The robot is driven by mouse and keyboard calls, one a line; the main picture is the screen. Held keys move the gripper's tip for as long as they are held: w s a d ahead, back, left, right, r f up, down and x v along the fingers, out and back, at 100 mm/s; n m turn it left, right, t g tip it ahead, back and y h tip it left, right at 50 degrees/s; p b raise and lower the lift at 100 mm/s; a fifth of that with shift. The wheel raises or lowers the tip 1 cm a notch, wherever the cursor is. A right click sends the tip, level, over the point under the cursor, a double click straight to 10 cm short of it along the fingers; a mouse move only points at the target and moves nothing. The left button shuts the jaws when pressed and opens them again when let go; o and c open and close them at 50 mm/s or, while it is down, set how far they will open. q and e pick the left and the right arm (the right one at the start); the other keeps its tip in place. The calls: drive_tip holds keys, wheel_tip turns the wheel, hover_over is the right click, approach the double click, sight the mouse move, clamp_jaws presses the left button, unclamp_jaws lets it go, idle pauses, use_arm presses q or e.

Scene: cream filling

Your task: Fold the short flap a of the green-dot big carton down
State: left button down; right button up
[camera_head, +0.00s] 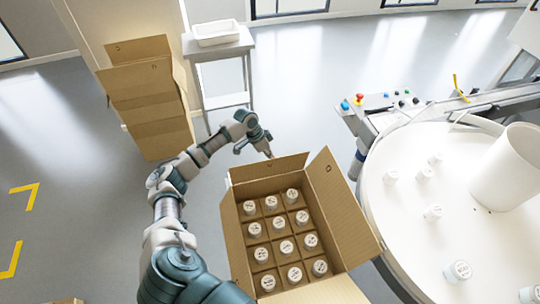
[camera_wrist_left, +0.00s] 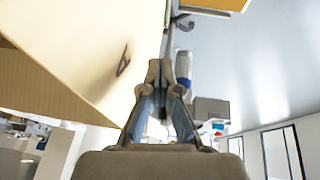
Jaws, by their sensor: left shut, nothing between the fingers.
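The open big carton (camera_head: 232,235) stands in the lower middle of the head view, with white-capped jars in its divider cells. Its far short flap (camera_head: 268,166) stands up at the back edge. Its right long flap (camera_head: 348,220) leans outward and carries a small dark mark. A front flap (camera_head: 325,291) shows at the lower edge. No green dot can be made out. My left gripper (camera_head: 268,154) is shut and empty, just beyond the far flap; I cannot tell whether it touches. In the left wrist view its fingertips (camera_wrist_left: 160,72) are beside a large tan panel (camera_wrist_left: 85,45) with a dark mark.
A round white table (camera_head: 400,225) with jars and a white cylinder (camera_head: 508,165) stands close on the right.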

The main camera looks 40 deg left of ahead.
use_arm(q)
drive_tip(key=shift+d+r, duration=0.1)
drive_tip(key=shift+d, duration=0.15)
drive_tip(key=c, duration=1.4)
unclamp_jaws()
drive_tip(key=shift+a, duration=0.1)
drive_tip(key=shift+o, duration=0.2)
use_arm(e)
drive_tip(key=shift+d, duration=1)
use_arm(q)
drive_tip(key=shift+a, duration=0.15)
use_arm(e)
drive_tip(key=shift+a, duration=0.1)
use_arm(q)
drive_tip(key=v, duration=1.1)
drive_tip(key=shift+a+r, duration=0.25)
drive_tip(key=shift+r, duration=0.05)
use_arm(e)
drive_tip(key=shift+a, duration=0.3)
